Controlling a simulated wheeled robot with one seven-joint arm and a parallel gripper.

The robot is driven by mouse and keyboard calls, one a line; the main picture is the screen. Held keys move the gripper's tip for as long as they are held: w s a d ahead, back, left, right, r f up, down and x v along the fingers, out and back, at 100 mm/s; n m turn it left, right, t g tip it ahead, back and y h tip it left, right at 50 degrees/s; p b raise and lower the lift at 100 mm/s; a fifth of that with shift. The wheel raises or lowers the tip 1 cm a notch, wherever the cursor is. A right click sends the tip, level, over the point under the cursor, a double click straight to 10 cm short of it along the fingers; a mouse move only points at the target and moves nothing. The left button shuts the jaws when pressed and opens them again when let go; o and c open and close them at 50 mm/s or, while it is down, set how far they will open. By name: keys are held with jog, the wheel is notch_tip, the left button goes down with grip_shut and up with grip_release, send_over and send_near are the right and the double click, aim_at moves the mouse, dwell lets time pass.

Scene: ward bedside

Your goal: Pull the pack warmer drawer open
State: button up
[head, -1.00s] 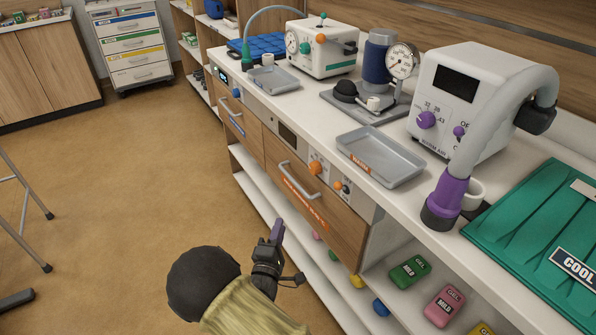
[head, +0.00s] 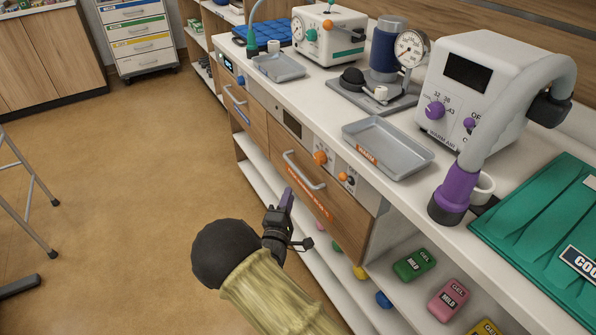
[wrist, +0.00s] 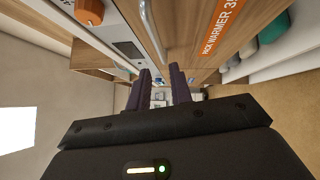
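The pack warmer drawer (head: 345,217) is a wood-fronted drawer under the white counter, with an orange label and a pale bar handle (head: 303,171). Its front looks flush with the cabinet. In the wrist view the handle (wrist: 151,28) runs along the upper middle, beside the orange label (wrist: 217,27). My gripper (head: 286,198) is in front of the drawer, a little below and left of the handle in the head view. In the wrist view its two purple fingers (wrist: 160,90) are apart with nothing between them. The handle appears beyond the fingers, not between them.
Another drawer (head: 240,108) with a handle is to the left. Orange knobs (head: 320,158) sit on the panel above. A grey tray (head: 388,150) marked warm is on the counter. Gel packs (head: 414,264) lie on the shelf below. Open floor (head: 120,200) lies to the left.

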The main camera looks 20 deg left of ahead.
aim_at(297, 171)
jog(key=w, duration=0.3)
jog(key=w+r, duration=0.1)
jog(key=w, duration=0.2)
jog(key=w+b, duration=0.1)
jog(key=w, duration=0.3)
jog(key=shift+a+r, duration=0.15)
jog(key=shift+a, duration=0.15)
jog(key=shift+w+a+r, duration=0.1)
jog(key=shift+w+r, duration=0.05)
jog(key=shift+w, duration=0.45)
grip_shut()
